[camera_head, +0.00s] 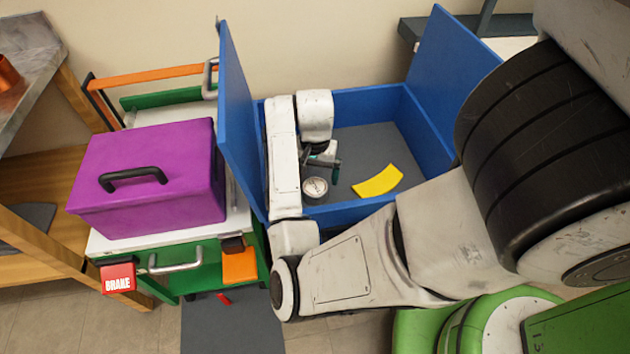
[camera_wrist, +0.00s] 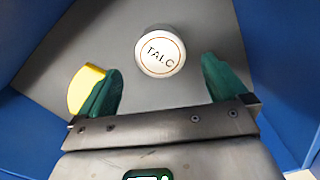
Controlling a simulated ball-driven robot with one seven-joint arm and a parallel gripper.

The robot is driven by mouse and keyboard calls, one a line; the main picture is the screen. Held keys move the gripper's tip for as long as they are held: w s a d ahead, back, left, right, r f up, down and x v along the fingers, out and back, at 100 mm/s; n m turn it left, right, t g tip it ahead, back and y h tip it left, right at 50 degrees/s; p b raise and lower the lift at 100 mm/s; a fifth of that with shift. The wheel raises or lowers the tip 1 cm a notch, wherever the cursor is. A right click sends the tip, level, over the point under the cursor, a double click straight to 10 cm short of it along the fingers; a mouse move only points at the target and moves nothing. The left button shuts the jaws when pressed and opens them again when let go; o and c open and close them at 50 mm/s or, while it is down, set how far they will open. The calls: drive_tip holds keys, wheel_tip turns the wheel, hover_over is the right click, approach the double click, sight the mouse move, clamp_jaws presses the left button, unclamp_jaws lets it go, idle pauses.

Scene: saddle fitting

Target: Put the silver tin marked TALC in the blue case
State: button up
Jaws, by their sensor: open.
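The silver tin (camera_head: 315,187) marked TALC sits upright on the grey floor inside the blue case (camera_head: 345,212), near its front left. In the wrist view the tin's lid (camera_wrist: 160,50) faces up, with TALC readable, just beyond and between my fingertips. My gripper (camera_head: 322,168) is inside the case above the floor. In the wrist view my gripper (camera_wrist: 161,82) has its green fingers spread wide, with nothing between them; both fingers are apart from the tin.
A yellow curved piece (camera_head: 378,181) lies in the case, right of the tin. Blue flaps (camera_head: 240,120) stand up at the case's left and right. A purple box (camera_head: 150,180) with a black handle stands on the green and white cart (camera_head: 185,262) to the left.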

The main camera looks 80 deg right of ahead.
sight(315, 187)
drive_tip(key=shift+r+p, duration=0.4)
drive_tip(key=shift+r, duration=2)
drive_tip(key=shift+r, duration=0.1)
